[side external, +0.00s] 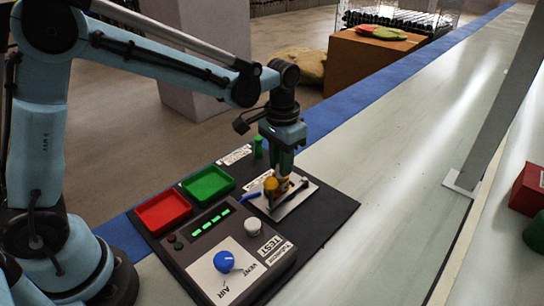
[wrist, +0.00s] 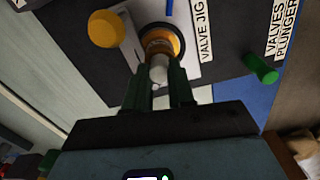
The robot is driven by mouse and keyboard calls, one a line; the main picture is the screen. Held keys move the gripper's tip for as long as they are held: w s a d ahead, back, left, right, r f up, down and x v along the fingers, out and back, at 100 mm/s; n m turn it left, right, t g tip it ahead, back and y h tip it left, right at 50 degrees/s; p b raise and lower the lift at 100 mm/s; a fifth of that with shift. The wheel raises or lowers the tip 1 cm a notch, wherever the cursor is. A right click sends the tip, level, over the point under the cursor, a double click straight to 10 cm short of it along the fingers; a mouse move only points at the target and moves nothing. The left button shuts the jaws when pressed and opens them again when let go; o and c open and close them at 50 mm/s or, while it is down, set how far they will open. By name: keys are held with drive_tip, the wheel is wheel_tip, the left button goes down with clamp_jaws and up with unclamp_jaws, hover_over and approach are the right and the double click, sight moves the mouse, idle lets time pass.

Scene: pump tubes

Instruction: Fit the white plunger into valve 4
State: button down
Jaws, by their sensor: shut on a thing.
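In the wrist view the white plunger (wrist: 158,70) stands between the two dark fingers of my gripper (wrist: 159,88), which is shut on it. The plunger lines up with the brass-orange valve (wrist: 160,42) in the valve jig (wrist: 196,60). I cannot tell whether its end is inside the valve or just in front of it. No number shows on this valve. In the side view my gripper (side external: 286,170) points down at the pale jig plate (side external: 298,204), and its fingers hide the plunger. An orange knob (side external: 271,184) sits beside the valve; it also shows in the wrist view (wrist: 104,28).
A green peg (side external: 258,147) stands behind the jig, near the "VALVES PLUNGER" label (wrist: 282,28). A red tray (side external: 163,213) and a green tray (side external: 207,184) lie left. The test box has a blue knob (side external: 224,261) and a white knob (side external: 252,227).

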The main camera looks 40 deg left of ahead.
drive_tip(key=c, duration=1)
unclamp_jaws()
drive_tip(key=shift+f, duration=0.1)
drive_tip(key=shift+o, duration=0.2)
wheel_tip(320, 180, up, 12)
drive_tip(key=s+a+f+t, duration=0.2)
drive_tip(key=s+a+t, duration=0.1)
drive_tip(key=s, duration=0.3)
drive_tip(key=s+a+f+n+t, duration=0.1)
drive_tip(key=s+a+f+t, duration=0.2)
drive_tip(key=s, duration=0.4)
drive_tip(key=shift+a+f+n+t, duration=0.25)
drive_tip(key=shift+n+t, duration=0.05)
drive_tip(key=shift+t, duration=0.3)
